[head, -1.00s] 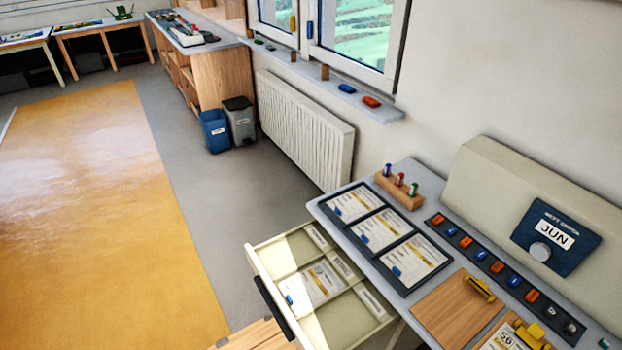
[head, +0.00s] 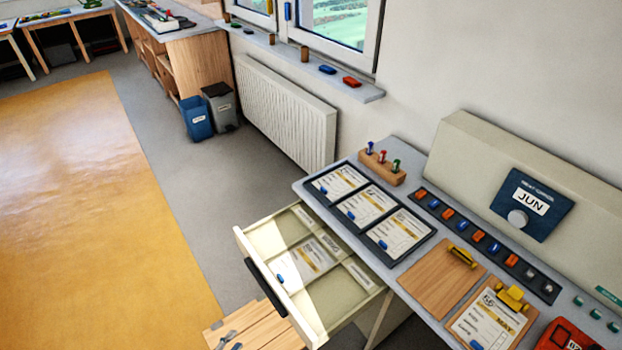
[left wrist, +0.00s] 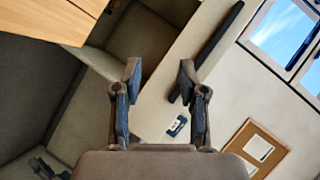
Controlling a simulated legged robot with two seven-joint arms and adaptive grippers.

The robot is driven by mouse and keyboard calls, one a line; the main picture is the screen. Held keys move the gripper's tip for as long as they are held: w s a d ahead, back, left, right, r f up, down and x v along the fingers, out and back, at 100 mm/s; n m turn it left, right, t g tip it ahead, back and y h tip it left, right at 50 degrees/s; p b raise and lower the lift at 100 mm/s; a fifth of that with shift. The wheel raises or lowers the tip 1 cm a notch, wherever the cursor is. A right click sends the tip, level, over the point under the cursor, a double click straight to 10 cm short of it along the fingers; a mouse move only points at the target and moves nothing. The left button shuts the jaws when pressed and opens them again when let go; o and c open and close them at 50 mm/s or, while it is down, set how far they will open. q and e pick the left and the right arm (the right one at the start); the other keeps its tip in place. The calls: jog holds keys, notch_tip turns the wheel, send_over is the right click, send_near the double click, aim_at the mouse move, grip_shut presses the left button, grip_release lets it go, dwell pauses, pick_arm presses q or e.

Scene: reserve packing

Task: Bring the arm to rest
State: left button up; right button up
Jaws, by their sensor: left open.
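My left gripper (left wrist: 160,68) shows in the left wrist view with its two fingers spread apart and nothing between them. A pale panel with a dark bar lies beyond the fingertips; I cannot tell its distance. In the head view, small grey-blue parts that look like my left gripper (head: 227,337) show at the bottom edge, over wooden slats (head: 262,328). They are left of and below the open drawer (head: 318,322), apart from it in the picture. The rest of my left arm is out of the head view. My right gripper is in neither view.
The open drawer, with a dark handle (head: 266,287), juts from the desk (head: 412,268). The desk bears framed cards, a pin block (head: 382,168) and two clipboards. A blue bin (head: 196,119) and a grey bin (head: 221,107) stand by the radiator (head: 285,113). Yellow floor (head: 90,210) lies clear at left.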

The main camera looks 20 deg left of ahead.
pick_arm(q)
jog(key=s+d+r+n+g+y, duration=0.1)
jog(key=s+d+r+n+g, duration=0.1)
jog(key=s+d+n+g, duration=0.4)
jog(key=s+d+r+n+g+y, duration=0.1)
jog(key=s+d+r+n+g, duration=0.2)
jog(key=s+d+n+g, duration=0.3)
notch_tip(320, 180, down, 27)
jog(key=s+p, duration=0.1)
jog(key=s, duration=0.2)
jog(key=shift+d+n+p, duration=0.3)
jog(key=shift+p, duration=0.1)
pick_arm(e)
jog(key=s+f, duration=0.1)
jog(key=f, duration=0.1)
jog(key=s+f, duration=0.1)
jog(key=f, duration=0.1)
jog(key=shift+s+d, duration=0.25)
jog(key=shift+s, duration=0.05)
